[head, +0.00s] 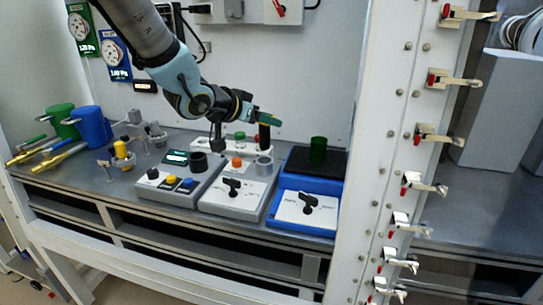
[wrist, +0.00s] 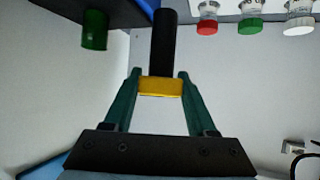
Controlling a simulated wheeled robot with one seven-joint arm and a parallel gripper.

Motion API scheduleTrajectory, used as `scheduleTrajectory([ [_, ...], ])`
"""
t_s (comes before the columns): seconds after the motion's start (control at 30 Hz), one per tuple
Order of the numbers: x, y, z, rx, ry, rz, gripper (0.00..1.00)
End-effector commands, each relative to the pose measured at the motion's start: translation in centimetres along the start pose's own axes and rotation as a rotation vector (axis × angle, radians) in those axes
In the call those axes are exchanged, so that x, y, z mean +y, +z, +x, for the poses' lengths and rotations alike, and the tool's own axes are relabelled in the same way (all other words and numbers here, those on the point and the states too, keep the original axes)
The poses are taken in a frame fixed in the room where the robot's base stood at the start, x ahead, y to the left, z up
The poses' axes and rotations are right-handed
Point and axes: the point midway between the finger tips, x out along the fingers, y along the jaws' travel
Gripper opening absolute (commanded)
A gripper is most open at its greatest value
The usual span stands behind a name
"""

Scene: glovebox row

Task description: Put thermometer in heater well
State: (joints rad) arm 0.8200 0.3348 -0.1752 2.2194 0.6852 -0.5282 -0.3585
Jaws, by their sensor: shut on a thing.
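My gripper (head: 268,120) is in the air above the bench, in front of the back wall. In the wrist view my gripper (wrist: 160,80) has its green fingers shut on the yellow part of a black rod-like piece (wrist: 164,38), which I take for the thermometer. In the head view its black part (head: 264,137) hangs below the fingers. A grey box with a black lever (head: 232,184) carries an upright grey open-topped cylinder (head: 264,166). Another grey box to its left has a black ring (head: 198,161). I cannot tell which opening is the heater well.
A green beaker (head: 318,149) stands on a dark plate on the blue unit (head: 308,212) at right. Capped vials (wrist: 248,22) sit behind, near my gripper. Green and blue canisters (head: 91,126) and yellow-ended tools are at left. A white upright frame (head: 380,130) bounds the right.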

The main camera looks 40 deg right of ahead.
Motion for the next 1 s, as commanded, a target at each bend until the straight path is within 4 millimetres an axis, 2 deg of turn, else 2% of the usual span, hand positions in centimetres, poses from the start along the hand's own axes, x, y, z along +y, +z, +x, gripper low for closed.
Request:
scheduleTrajectory([
  [0.1,0.1,1.8,1.0,-0.002,0.001,0.0,0.0],
  [0.27,0.0,2.7,1.5,0.001,0.001,0.001,0.0],
  [0.5,0.1,5.4,2.9,-0.003,0.001,-0.001,0.0],
  [0.93,0.0,6.2,3.4,0.002,-0.001,0.001,0.0],
  [0.97,0.0,6.1,3.3,0.001,-0.001,0.001,0.59],
  [1.0,0.0,6.0,3.3,0.001,-0.001,0.001,0.64],
])
